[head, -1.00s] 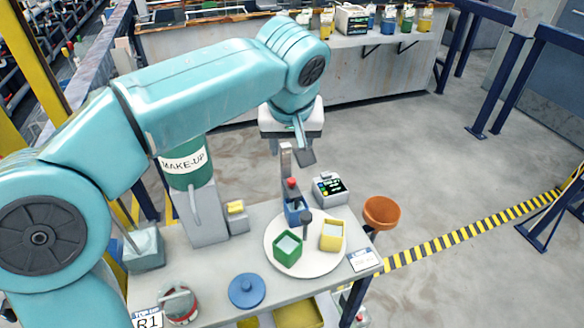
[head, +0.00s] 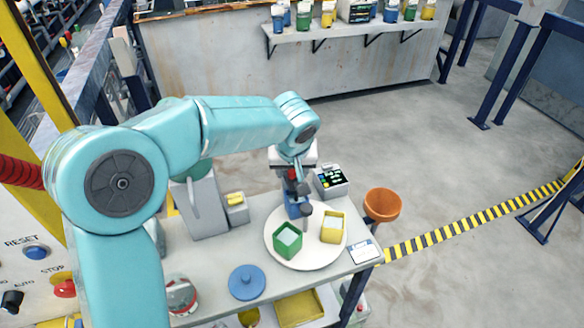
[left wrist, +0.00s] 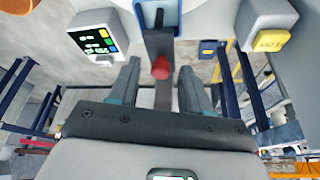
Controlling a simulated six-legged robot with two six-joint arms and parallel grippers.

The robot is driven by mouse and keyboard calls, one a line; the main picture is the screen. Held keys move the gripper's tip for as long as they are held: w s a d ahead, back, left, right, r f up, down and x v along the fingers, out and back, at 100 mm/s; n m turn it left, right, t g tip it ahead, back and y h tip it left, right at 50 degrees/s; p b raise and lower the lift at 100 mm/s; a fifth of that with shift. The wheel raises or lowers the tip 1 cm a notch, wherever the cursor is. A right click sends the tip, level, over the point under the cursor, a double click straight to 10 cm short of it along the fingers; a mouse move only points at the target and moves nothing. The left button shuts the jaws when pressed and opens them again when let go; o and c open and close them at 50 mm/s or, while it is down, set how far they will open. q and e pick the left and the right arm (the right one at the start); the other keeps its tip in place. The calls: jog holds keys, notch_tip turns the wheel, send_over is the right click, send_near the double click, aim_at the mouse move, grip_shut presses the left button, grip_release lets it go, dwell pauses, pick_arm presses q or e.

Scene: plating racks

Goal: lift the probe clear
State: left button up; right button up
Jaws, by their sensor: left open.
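The probe, a dark upright bar with a red knob (left wrist: 160,68), stands in a blue holder (head: 297,207) on the bench. In the head view my left gripper (head: 293,178) is right over the holder and hides much of the probe. In the left wrist view my left gripper (left wrist: 159,72) is open, with one finger on each side of the bar and red knob. Gaps show between the fingers and the bar. The blue holder also shows at the top of the wrist view (left wrist: 147,14). My right gripper is not in view.
A meter with a lit display (head: 329,182) stands just right of the holder. A round white plate (head: 303,258) bears a green cup (head: 288,242) and a yellow cup (head: 332,228). A grey box with a yellow block (head: 236,203) is left, an orange bowl (head: 383,204) right.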

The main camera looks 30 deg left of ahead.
pick_arm(q)
jog(key=shift+w+f, duration=0.15)
jog(key=shift+f, duration=0.1)
jog(key=shift+a, duration=0.1)
grip_shut()
notch_tip(320, 180, up, 6)
jog(key=shift+f+p, duration=0.1)
jog(key=shift+p, duration=1.05)
jog(key=shift+r, duration=0.2)
jog(key=shift+c, duration=0.4)
grip_release()
jog(key=shift+o, duration=0.4)
